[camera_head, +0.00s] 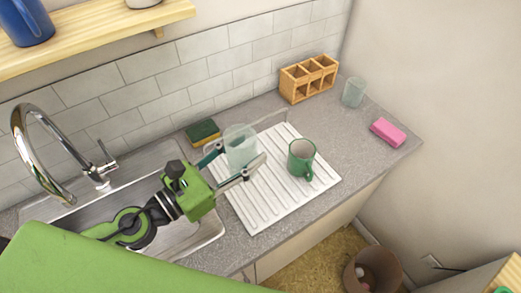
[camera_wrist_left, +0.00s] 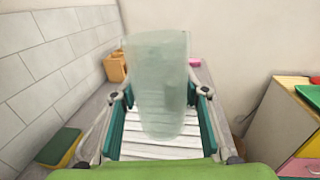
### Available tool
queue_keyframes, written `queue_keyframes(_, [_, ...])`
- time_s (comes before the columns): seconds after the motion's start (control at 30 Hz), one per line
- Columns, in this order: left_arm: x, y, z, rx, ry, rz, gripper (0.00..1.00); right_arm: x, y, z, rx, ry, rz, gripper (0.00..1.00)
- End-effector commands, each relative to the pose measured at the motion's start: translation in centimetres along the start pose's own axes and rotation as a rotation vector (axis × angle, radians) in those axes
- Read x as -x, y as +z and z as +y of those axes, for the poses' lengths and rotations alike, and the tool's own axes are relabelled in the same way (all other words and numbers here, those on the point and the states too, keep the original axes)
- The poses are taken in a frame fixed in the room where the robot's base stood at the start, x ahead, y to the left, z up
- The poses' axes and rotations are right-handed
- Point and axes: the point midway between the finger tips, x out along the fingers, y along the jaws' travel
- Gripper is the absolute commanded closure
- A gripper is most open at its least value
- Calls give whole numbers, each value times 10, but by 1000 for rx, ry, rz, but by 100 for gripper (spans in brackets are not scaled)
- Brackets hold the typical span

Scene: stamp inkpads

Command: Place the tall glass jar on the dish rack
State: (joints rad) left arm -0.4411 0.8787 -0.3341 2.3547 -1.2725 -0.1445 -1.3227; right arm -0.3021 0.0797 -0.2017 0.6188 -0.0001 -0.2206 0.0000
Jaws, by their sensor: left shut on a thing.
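The tall glass jar (camera_head: 240,146) is clear with a pale green tint. My left gripper (camera_head: 238,160) is shut on it, with a finger on each side. In the left wrist view the jar (camera_wrist_left: 160,85) stands between the two fingers of the gripper (camera_wrist_left: 160,110), slightly tilted. The white ribbed dish rack (camera_head: 270,200) lies flat on the counter, and the jar is over its back left part. I cannot tell whether the jar's base touches the rack. My right gripper is not in view.
A green mug (camera_head: 301,158) stands on the rack's right part. A sponge (camera_head: 203,133) lies behind the rack. A wooden holder (camera_head: 309,78), a glass (camera_head: 353,92) and a pink sponge (camera_head: 388,132) are further right. The sink and faucet (camera_head: 35,150) are left. The rack's front is clear.

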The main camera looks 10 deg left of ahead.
Motion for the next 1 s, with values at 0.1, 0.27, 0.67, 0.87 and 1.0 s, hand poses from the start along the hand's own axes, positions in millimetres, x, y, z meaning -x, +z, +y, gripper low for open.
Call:
queue_keyframes(0.1, [-22, -5, 12, -1, 3, -6, 88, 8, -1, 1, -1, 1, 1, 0])
queue_keyframes(0.27, [-49, -37, 26, 2, 4, -5, 88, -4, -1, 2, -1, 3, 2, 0])
queue_keyframes(0.67, [-80, -77, 42, 2, 2, -3, 88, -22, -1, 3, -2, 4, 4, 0])
queue_keyframes(0.87, [-82, -105, 43, 6, 3, -2, 88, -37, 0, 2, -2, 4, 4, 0])
queue_keyframes(1.0, [-81, -108, 42, 1, 1, -2, 88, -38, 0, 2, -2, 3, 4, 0])
